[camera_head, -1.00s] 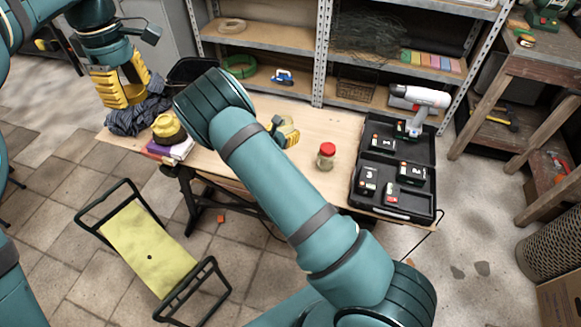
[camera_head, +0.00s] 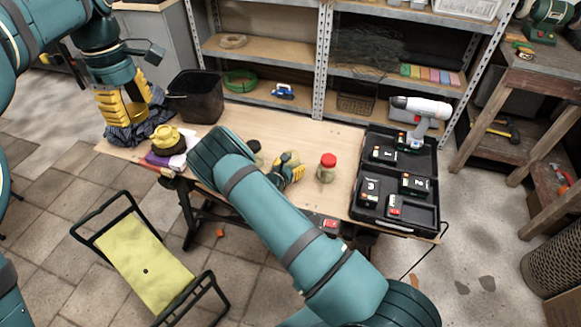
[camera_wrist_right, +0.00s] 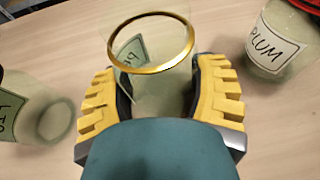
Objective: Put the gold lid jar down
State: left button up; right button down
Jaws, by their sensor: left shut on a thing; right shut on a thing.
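My right gripper (camera_wrist_right: 160,100) is shut on the gold lid jar (camera_wrist_right: 155,75), a clear glass jar with a gold rim and a pale green label. In the head view, my right gripper (camera_head: 288,172) is over the middle of the workbench, and the jar is mostly hidden there. I cannot tell whether its base touches the wood. My left gripper (camera_head: 122,118) is at the bench's left end, shut on a dark blue cloth (camera_head: 140,132).
A red-lidded jar (camera_head: 327,168), labelled PLUM in the wrist view (camera_wrist_right: 275,45), stands right of the held jar. An open black case (camera_head: 408,218) fills the bench's right end. A black bin (camera_head: 205,92) stands behind.

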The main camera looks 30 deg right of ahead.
jog(key=shift+r, duration=0.15)
pick_arm(q)
jog(key=shift+f, duration=0.15)
pick_arm(e)
jog(key=shift+f, duration=0.25)
jog(key=shift+c, duration=0.4)
grip_release()
jog(key=shift+r, duration=0.1)
pick_arm(q)
jog(key=shift+r, duration=0.25)
pick_arm(e)
jog(key=shift+r, duration=0.2)
pick_arm(q)
jog(key=shift+r+p, duration=0.85)
jog(key=shift+p, duration=0.1)
pick_arm(e)
jog(key=v, duration=1.2)
jog(key=shift+s+f, duration=0.1)
